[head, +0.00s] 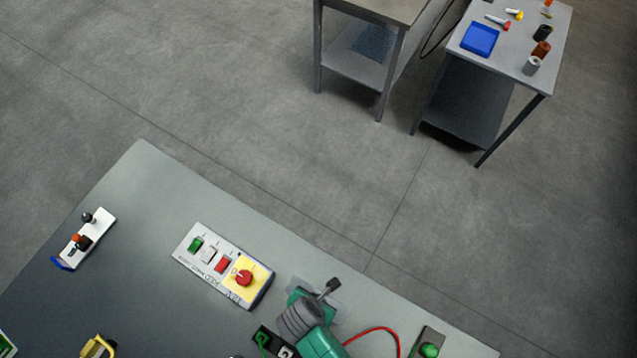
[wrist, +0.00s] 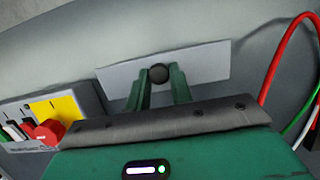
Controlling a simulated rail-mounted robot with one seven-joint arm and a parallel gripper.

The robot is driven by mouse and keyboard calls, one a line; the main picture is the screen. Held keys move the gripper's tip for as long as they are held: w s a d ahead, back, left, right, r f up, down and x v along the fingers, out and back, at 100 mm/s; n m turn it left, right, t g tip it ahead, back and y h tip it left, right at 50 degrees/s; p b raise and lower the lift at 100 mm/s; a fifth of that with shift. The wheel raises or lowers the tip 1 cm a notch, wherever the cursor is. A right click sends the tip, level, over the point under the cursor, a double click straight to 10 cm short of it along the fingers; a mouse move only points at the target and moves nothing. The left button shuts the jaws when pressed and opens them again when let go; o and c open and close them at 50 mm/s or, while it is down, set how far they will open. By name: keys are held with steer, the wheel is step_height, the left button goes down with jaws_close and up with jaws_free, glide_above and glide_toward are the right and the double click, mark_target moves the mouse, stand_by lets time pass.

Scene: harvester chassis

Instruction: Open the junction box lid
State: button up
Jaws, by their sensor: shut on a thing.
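In the wrist view my gripper (wrist: 158,82) has its two green fingers shut on a dark round knob (wrist: 158,73). The knob stands in front of a pale flat plate (wrist: 208,63), which looks like the junction box lid. How far the lid is tilted I cannot tell. In the head view my green and grey wrist covers most of this spot, and only part of the pale plate (head: 332,309) shows around it.
Left of the plate is a control panel (head: 219,261) with a red rotary knob (head: 244,278) on yellow; it also shows in the wrist view (wrist: 62,112). A red cable (head: 377,332) curves on the right near a green button (head: 429,350). A lever panel (head: 92,232) lies far left.

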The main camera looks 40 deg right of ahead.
steer(key=shift+s+a+r, duration=0.1)
steer(key=shift+a+r, duration=0.1)
steer(key=shift+a, duration=0.05)
steer(key=shift+r, duration=0.15)
steer(key=shift+a+r+p, duration=0.2)
steer(key=shift+p, duration=0.25)
steer(key=shift+s+a+r+p, duration=0.2)
steer(key=shift+a+r+p, duration=0.05)
steer(key=shift+a+p, duration=0.2)
steer(key=shift+a+f, duration=0.1)
